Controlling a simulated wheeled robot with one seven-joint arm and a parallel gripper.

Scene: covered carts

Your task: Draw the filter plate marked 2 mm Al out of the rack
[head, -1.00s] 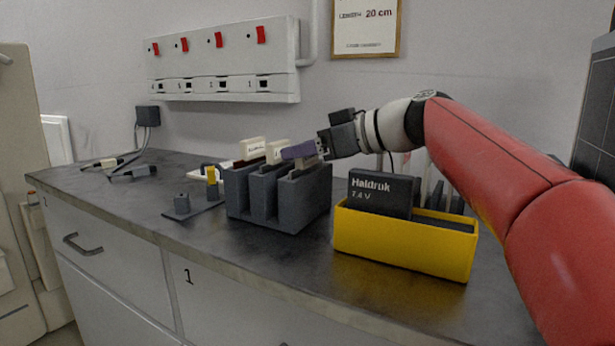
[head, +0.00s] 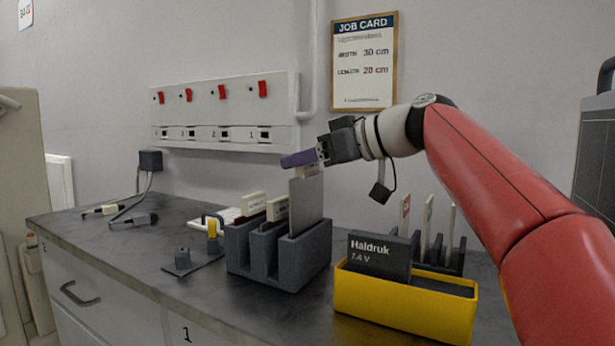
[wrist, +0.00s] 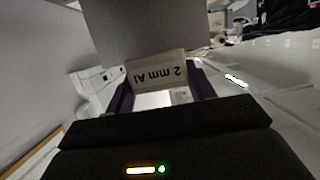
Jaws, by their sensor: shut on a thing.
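The filter plate (head: 307,205) is a thin grey sheet with a pale label grip on top. In the wrist view the grip reads "2 mm Al" (wrist: 156,72), between the purple fingers. My gripper (head: 308,164) is shut on this grip, and it also shows in the wrist view (wrist: 160,88). The plate hangs upright over the right slot of the dark grey rack (head: 285,270). Its lower edge is at the slot mouth; I cannot tell whether it is clear of it. Two other plates, with pale grips (head: 253,202) and (head: 277,208), sit in the rack's other slots.
A yellow bin (head: 400,303) with a Haldruk 7.4 V block (head: 378,254) stands right of the rack. Behind it are several upright cards in a dark holder (head: 457,256). A small dark stand (head: 183,260) is left of the rack. The air above is free.

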